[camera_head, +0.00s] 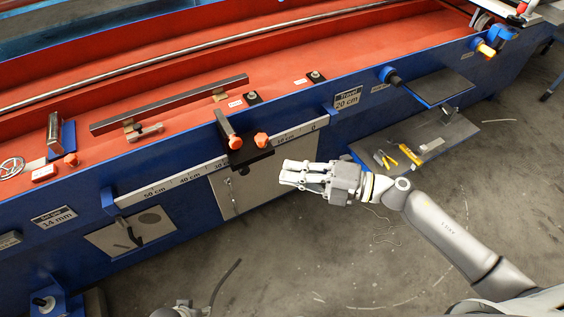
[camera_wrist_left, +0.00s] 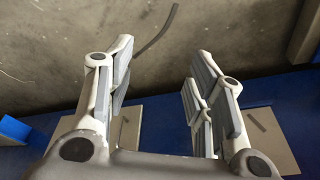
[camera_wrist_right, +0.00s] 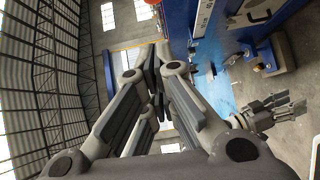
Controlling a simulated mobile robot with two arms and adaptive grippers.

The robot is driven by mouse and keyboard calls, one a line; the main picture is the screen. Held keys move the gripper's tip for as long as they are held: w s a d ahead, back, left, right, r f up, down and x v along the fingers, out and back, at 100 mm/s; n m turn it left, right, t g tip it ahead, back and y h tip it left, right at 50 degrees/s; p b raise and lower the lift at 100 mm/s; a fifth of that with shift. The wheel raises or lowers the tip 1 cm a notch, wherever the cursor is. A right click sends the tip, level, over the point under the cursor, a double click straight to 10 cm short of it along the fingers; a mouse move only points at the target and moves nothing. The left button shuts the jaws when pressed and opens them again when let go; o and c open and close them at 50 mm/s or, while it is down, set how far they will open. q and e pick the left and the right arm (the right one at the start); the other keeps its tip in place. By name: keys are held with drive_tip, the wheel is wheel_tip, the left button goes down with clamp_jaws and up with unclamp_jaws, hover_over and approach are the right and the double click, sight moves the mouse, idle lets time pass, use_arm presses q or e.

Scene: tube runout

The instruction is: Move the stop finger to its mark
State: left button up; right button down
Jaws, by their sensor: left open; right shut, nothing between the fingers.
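The stop finger, a black block (camera_head: 250,152) with a dark upright bar (camera_head: 228,130) and orange knobs (camera_head: 261,140), sits on the white centimetre scale (camera_head: 185,178) along the blue front panel. It covers part of the scale between the 40 cm and 10 cm labels. My right gripper (camera_head: 284,174) is just right of and below the block, apart from it. Its fingers meet in the right wrist view (camera_wrist_right: 154,58), empty. My left gripper (camera_wrist_left: 165,60) is open and empty in its wrist view, above the floor by the blue panel. Its arm barely shows at the head view's bottom edge.
A low shelf (camera_head: 440,140) with yellow-handled tools juts out at the right. A loose dark bar (camera_head: 170,105) lies in the red trough. The floor in front is mostly clear.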

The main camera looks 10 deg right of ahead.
use_arm(q)
drive_tip(key=shift+w+r, duration=0.2)
drive_tip(key=shift+r, duration=0.15)
use_arm(e)
drive_tip(key=w+d+x, duration=0.1)
drive_tip(key=w+x, duration=0.1)
drive_tip(key=x, duration=0.9)
drive_tip(key=shift+w+a, duration=0.15)
drive_tip(key=shift+w, duration=0.25)
drive_tip(key=shift+w, duration=0.1)
